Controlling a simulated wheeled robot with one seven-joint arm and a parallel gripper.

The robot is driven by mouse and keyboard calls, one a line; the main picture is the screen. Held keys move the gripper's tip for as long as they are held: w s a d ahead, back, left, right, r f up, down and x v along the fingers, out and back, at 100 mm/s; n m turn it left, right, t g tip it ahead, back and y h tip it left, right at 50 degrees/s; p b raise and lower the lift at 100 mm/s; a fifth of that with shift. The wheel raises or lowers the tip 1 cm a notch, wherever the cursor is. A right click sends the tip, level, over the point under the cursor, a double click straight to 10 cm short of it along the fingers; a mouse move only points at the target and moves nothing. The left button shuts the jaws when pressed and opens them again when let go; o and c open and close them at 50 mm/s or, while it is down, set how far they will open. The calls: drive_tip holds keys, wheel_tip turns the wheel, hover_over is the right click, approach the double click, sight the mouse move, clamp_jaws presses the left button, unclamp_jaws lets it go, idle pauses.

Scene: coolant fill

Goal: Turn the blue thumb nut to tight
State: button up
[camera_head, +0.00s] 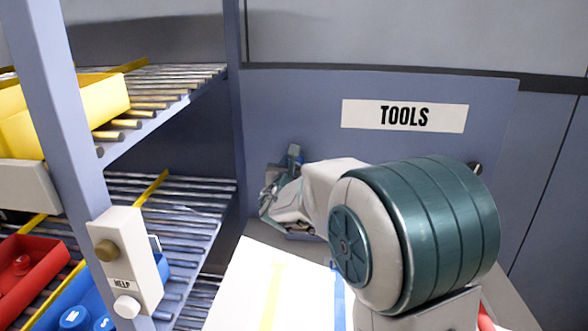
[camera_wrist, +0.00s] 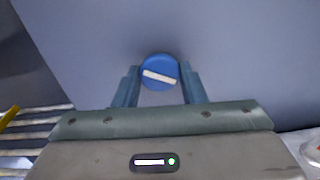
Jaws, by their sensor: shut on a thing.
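The blue thumb nut (camera_wrist: 160,71) shows in the wrist view as a round blue knob with a white bar across its face. The bar is close to level, tilted slightly down to the right. My gripper (camera_wrist: 159,76) is shut on the nut, with one finger on its left side and one on its right. Behind the nut is a plain blue-grey panel (camera_wrist: 240,50). In the head view my gripper (camera_head: 290,165) is at the panel left of the TOOLS sign, and my arm hides much of that area. The nut cannot be made out there.
A roller rack (camera_head: 170,200) stands at the left with a yellow bin (camera_head: 65,115), a red bin (camera_head: 30,262) and a blue bin (camera_head: 95,290). A HELP button box (camera_head: 127,262) is on its post. A white surface with coloured stripes (camera_head: 250,285) lies below my arm.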

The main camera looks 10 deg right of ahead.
drive_tip(key=shift+a+m+b, duration=0.15)
drive_tip(key=shift+m+b, duration=7.05)
drive_tip(key=shift+b, duration=3.4)
drive_tip(key=o, duration=1)
drive_tip(key=v, duration=1.3)
drive_tip(key=shift+s+a+r, duration=0.1)
drive_tip(key=shift+s, duration=0.25)
